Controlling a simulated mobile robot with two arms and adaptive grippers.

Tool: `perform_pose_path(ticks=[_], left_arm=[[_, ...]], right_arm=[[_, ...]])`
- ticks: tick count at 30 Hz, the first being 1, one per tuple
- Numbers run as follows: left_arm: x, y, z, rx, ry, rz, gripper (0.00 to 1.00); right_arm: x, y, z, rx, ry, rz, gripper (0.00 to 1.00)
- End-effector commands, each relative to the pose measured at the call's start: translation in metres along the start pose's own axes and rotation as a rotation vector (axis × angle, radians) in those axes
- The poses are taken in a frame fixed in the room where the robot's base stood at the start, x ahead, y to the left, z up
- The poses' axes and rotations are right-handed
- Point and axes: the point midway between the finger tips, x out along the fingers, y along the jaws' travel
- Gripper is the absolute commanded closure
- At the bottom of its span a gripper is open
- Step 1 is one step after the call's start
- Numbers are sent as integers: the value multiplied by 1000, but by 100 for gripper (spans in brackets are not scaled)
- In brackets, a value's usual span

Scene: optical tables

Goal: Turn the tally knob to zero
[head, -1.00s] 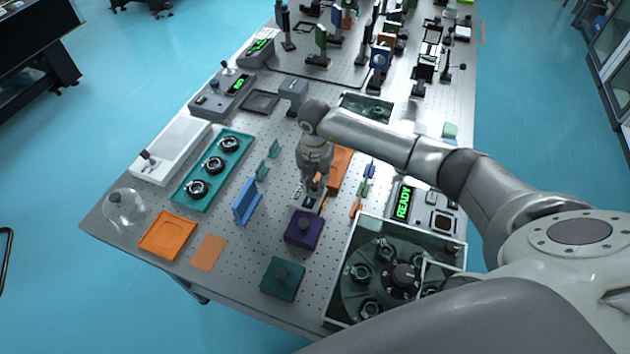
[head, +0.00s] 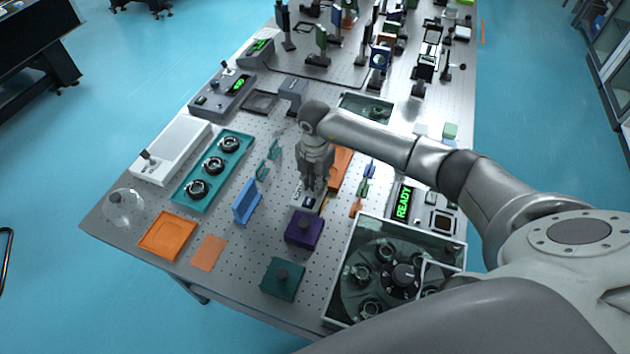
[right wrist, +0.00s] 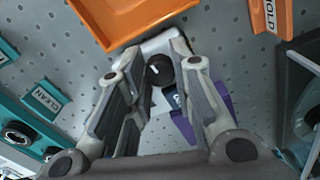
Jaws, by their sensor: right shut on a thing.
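The tally knob (right wrist: 161,71) is black with a white mark and sits on a small pale box (right wrist: 154,47) in the right wrist view. My right gripper (right wrist: 163,46) reaches down over it, with a finger on each side, shut on the knob. In the head view, my right gripper (head: 312,190) hides the knob and part of the box (head: 303,203). A dark display patch on the box shows beside the knob; its reading is too small to tell. My left gripper is not in view.
A purple block (head: 303,231) stands just in front of the box. An orange tray (head: 341,164) lies behind it, a blue upright plate (head: 246,202) stands to the left, and a clear-walled case (head: 345,283) stands to the front right.

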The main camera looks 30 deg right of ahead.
Motion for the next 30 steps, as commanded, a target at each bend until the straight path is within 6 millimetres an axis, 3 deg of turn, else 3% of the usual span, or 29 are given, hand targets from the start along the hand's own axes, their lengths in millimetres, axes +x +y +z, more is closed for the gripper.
perform_pose_path(ticks=[2,3,8,20,30], left_arm=[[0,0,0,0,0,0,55],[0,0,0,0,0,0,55],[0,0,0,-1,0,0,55],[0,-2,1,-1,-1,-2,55],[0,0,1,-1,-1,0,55]], right_arm=[[-1,1,1,0,-2,3,100],[-1,1,1,0,-2,3,74],[-1,1,1,-1,-1,2,55],[-8,1,0,-2,-1,4,55],[-74,1,1,-2,-3,6,55]])
